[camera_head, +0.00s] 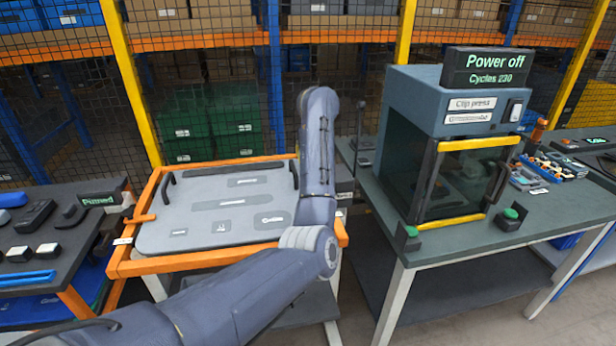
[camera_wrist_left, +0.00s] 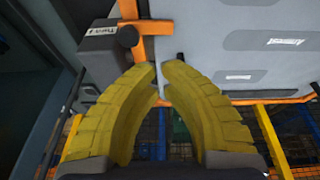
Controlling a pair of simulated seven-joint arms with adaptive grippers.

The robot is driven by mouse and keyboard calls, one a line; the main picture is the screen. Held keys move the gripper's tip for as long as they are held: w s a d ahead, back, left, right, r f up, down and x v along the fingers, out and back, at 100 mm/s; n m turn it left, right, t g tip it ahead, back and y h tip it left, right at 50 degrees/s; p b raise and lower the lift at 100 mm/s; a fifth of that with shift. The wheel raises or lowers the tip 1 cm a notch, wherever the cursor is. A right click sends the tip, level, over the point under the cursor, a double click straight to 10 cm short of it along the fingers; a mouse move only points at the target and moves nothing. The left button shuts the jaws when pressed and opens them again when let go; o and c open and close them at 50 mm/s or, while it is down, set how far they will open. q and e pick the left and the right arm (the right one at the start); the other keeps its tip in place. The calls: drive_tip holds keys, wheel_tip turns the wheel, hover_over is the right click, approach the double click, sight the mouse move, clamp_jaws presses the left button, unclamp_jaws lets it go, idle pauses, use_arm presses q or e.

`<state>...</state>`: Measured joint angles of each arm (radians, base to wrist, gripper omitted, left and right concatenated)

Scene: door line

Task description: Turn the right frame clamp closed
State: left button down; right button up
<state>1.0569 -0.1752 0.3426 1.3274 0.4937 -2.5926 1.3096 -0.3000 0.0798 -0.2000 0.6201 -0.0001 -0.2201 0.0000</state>
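In the left wrist view a dark clamp block (camera_wrist_left: 103,45) with a small white label and a round black knob stands at the upper left. Orange bars (camera_wrist_left: 152,27) meet beside the knob. I cannot tell which is its handle or how far it is turned. My left gripper's (camera_wrist_left: 160,70) yellow fingers curve in to tips close together, just short of the block and apart from it, with nothing visible between them. In the head view my left arm hides the right side of the orange frame (camera_head: 190,262), this clamp and the gripper. My right gripper is not in view.
A grey panel (camera_head: 180,210) lies in the frame. An orange handle (camera_head: 143,218) sits at its left edge. The clip press (camera_head: 440,110), with a sign reading "Power off", stands on the right bench (camera_head: 570,215). A dark tool table (camera_head: 60,228) stands left; wire fencing runs behind.

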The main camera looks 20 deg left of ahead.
use_arm(q)
drive_tip(key=shift+m, duration=0.7)
drive_tip(key=x, duration=0.4)
drive_tip(key=a+x, duration=0.1)
drive_tip(key=x, duration=0.3)
drive_tip(key=a+x, duration=0.1)
drive_tip(key=x, duration=0.3)
drive_tip(key=shift+s, duration=0.1)
drive_tip(key=shift+r, duration=0.1)
drive_tip(key=shift+s+d, duration=0.2)
drive_tip(key=shift+s, duration=0.4)
